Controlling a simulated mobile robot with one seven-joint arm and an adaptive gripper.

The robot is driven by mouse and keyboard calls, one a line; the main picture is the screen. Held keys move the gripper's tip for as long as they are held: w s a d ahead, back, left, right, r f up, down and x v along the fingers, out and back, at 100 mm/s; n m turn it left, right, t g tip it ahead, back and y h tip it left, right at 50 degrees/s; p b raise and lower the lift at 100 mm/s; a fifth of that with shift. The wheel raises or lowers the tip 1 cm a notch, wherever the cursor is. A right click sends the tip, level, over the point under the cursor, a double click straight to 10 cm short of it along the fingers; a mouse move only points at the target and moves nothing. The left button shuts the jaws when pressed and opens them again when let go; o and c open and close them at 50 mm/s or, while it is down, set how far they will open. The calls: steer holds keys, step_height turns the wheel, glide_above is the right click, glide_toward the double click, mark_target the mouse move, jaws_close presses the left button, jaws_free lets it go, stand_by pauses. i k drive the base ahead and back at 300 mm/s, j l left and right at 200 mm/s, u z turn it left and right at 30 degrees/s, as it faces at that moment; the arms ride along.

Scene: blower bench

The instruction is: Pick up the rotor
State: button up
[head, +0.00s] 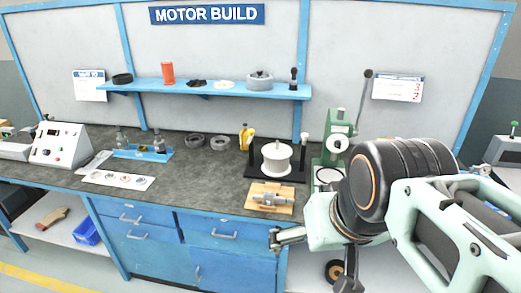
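A grey metal part with a shaft, which looks like the rotor (269,199), lies on a light wooden block (258,209) at the front edge of the bench. My gripper (308,262) is below and to the right of it, in front of the bench's cabinets. Its two fingers are spread wide and nothing shows between them. I cannot tell its exact distance from the bench edge. My arm covers the right part of the bench.
A white spool-like part (277,158) stands on a black base behind the wooden block. A green press (335,145) is to its right. A yellow bottle (246,137) and grey rings stand behind. A white strip with small parts (118,180) lies left. Bench between is clear.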

mark_target(269, 199)
steer(key=i+j+z, duration=0.25)
steer(key=i+j, duration=0.2)
steer(key=i+j+z, duration=0.25)
steer(key=i+j, duration=0.15)
steer(key=j, duration=0.15)
